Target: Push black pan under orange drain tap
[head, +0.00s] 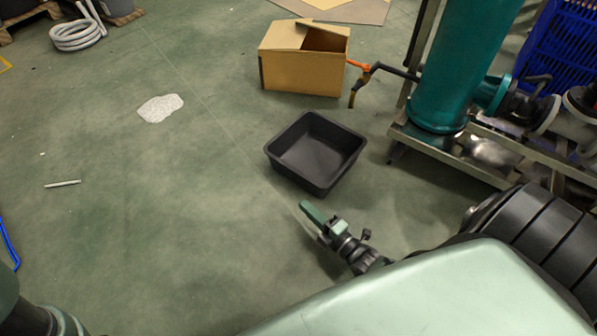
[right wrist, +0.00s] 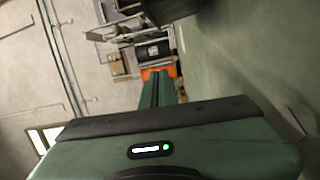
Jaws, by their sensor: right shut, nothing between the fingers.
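The black pan (head: 314,157) is a square, empty tray lying flat on the green floor in the head view. The drain tap has an orange handle (head: 358,65) and a downward spout (head: 352,97), on a dark pipe from the teal tank. The pan lies nearer to me than the spout and a little left of it. My right gripper (head: 306,207) is shut and empty, on the near side of the pan and apart from it. In the right wrist view its green fingers (right wrist: 163,84) are together. My left gripper is not in view.
A cardboard box (head: 302,70) stands behind the pan, left of the tap. The teal tank (head: 450,75) sits on a metal frame (head: 455,158) at the right. A white spill (head: 160,108) and a small rod (head: 63,183) lie left. Floor left of the pan is open.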

